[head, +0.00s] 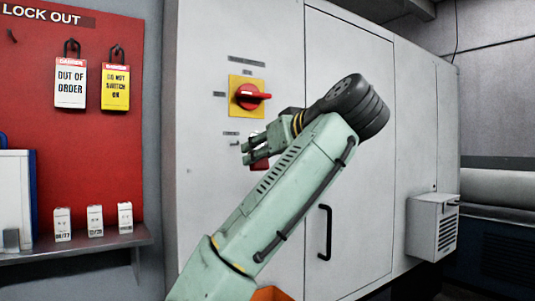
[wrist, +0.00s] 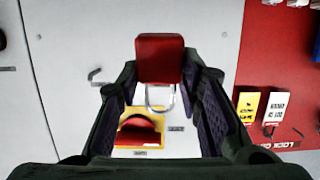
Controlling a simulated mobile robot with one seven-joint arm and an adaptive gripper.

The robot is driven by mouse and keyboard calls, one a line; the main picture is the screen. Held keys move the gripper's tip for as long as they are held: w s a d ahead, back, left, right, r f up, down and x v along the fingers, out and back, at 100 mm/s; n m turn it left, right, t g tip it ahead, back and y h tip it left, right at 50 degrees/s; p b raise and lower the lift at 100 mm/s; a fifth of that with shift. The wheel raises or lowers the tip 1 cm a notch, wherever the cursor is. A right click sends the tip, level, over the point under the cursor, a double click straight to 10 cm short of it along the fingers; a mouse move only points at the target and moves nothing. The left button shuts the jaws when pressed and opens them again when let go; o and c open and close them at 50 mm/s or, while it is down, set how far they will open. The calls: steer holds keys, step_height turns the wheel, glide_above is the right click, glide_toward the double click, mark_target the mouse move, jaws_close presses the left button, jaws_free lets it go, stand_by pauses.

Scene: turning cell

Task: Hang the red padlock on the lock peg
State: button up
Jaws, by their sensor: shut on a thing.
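The red padlock (wrist: 160,60) is between the fingertips of my gripper (wrist: 158,70) in the wrist view. Its silver shackle (wrist: 160,108) points towards the bottom of that picture, where the switch is. In the head view, my gripper (head: 256,152) is in front of the cabinet, below the switch, and part of the padlock (head: 260,164) shows red under the fingers. A small grey bent peg (wrist: 95,76), probably the lock peg, stands out from the cabinet left of the padlock in the wrist view. The padlock appears apart from it.
A red rotary switch (head: 250,96) on a yellow plate is above my gripper. A black door handle (head: 325,232) is lower right. The red lockout board (head: 75,160) with hanging tags is on the left, above a shelf (head: 85,248) with small boxes.

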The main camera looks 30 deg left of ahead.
steer(key=shift+a+r+p, duration=0.15)
steer(key=shift+a+p, duration=0.15)
steer(key=shift+p, duration=0.15)
steer(key=shift+w+a+p, duration=0.3)
steer(key=shift+a+p, duration=0.4)
steer(key=shift+p, duration=0.35)
steer(key=shift+r+p+x, duration=0.15)
steer(key=shift+p+x, duration=0.55)
steer(key=shift+x, duration=0.8)
steer(key=shift+r+p+x, duration=0.2)
steer(key=shift+p+x, duration=0.5)
steer(key=shift+x, duration=0.8)
steer(key=shift+w+a+f+b, duration=0.3)
steer(key=shift+a+f+b, duration=0.15)
steer(key=shift+a+f, duration=0.15)
steer(key=o, duration=1.2)
steer(key=shift+o, duration=0.2)
